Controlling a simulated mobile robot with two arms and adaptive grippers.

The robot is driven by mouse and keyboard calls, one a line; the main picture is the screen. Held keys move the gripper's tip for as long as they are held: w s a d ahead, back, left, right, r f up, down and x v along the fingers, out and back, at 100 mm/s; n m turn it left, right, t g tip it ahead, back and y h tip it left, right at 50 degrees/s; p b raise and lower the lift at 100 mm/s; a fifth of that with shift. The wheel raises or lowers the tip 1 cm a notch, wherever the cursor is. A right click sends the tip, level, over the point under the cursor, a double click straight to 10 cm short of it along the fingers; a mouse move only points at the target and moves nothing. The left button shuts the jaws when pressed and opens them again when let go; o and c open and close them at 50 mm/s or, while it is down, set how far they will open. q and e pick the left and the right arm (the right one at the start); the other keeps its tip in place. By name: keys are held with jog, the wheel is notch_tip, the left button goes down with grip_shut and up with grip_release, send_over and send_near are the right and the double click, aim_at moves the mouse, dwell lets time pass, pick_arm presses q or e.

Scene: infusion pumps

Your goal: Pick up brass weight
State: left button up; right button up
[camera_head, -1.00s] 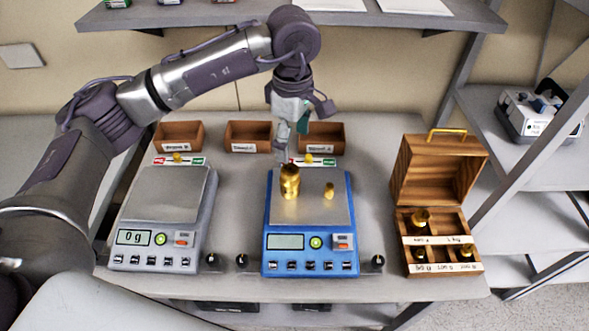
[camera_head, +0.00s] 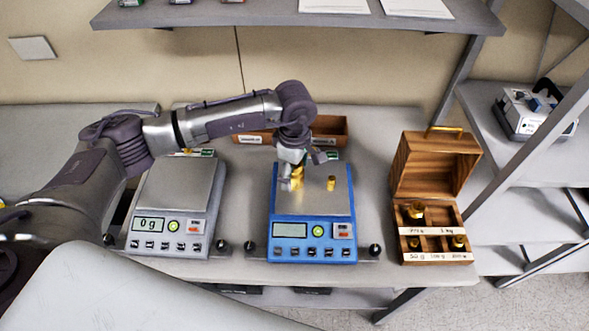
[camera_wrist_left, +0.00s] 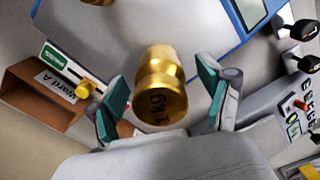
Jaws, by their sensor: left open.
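A large brass weight (camera_head: 298,174) stands on the pan of the blue scale (camera_head: 304,229). In the left wrist view this weight (camera_wrist_left: 160,84) shows the marking "1 kg". My left gripper (camera_head: 291,184) is down at the weight and partly hides it. In the wrist view the teal-padded fingers of the open gripper (camera_wrist_left: 162,84) are on either side of the weight, with a gap on both sides. A smaller brass weight (camera_head: 331,183) stands on the same pan, to the right. My right gripper is not in view.
A grey scale (camera_head: 172,205) reading 0 g stands to the left. An open wooden box (camera_head: 437,166) with several brass weights stands to the right. Wooden trays (camera_head: 329,130) lie behind the scales, partly hidden by my arm. A shelf (camera_head: 270,15) hangs above.

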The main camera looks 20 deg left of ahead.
pick_arm(q)
grip_shut()
jog(key=shift+w+r, duration=0.1)
jog(key=shift+r, duration=0.05)
dwell(0.4)
